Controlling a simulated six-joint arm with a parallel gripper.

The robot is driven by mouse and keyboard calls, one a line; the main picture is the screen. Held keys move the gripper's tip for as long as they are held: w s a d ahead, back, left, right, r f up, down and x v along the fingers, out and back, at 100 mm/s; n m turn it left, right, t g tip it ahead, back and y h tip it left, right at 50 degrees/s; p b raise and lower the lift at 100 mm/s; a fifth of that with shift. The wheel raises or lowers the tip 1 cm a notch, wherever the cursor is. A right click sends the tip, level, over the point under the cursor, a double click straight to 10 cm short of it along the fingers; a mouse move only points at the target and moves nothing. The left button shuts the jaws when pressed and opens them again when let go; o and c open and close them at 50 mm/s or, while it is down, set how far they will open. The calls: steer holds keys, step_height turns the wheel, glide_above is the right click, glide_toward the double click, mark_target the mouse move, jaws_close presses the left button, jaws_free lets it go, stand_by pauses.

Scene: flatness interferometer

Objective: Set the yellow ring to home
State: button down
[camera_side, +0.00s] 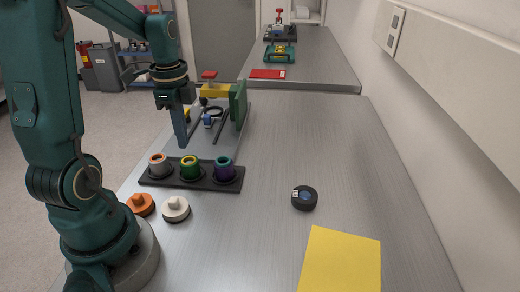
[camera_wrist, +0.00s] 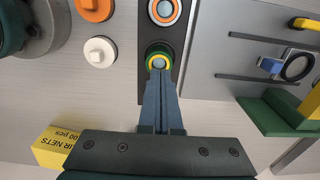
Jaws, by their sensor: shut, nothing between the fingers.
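The yellow ring (camera_side: 190,163) sits around the top of the green middle holder in a dark rack (camera_side: 163,183). It also shows in the wrist view (camera_wrist: 152,54), with a pale centre. My gripper (camera_side: 183,145) is shut and empty, pointing down, just above and slightly left of the ring in the side view. In the wrist view my fingertips (camera_wrist: 160,75) overlap the ring's lower edge; I cannot tell whether they touch. An orange-rimmed grey holder (camera_side: 158,160) and a purple holder with a teal rim (camera_side: 224,163) flank it. The purple one is hidden in the wrist view.
An orange cap (camera_side: 141,204) and a white cap (camera_side: 175,209) lie in front of the rack. A device with a green upright (camera_side: 238,105) and dark rails stands behind. A black round item (camera_side: 305,198) and yellow sheet (camera_side: 340,262) lie right. The bench's right middle is clear.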

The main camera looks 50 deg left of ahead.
mark_target(188, 160)
steer(key=shift+r, duration=2)
steer(key=shift+w, duration=0.1)
steer(key=s+d+r+n+t, duration=0.1)
steer(key=d+n, duration=0.3)
steer(key=d, duration=0.4)
steer(key=s+d+r+n+t, duration=0.1)
steer(key=s+d+n+t, duration=0.3)
steer(key=d, duration=0.4)
steer(key=shift+r+n+t, duration=0.3)
steer(key=shift+n, duration=0.2)
steer(key=shift+s, duration=0.1)
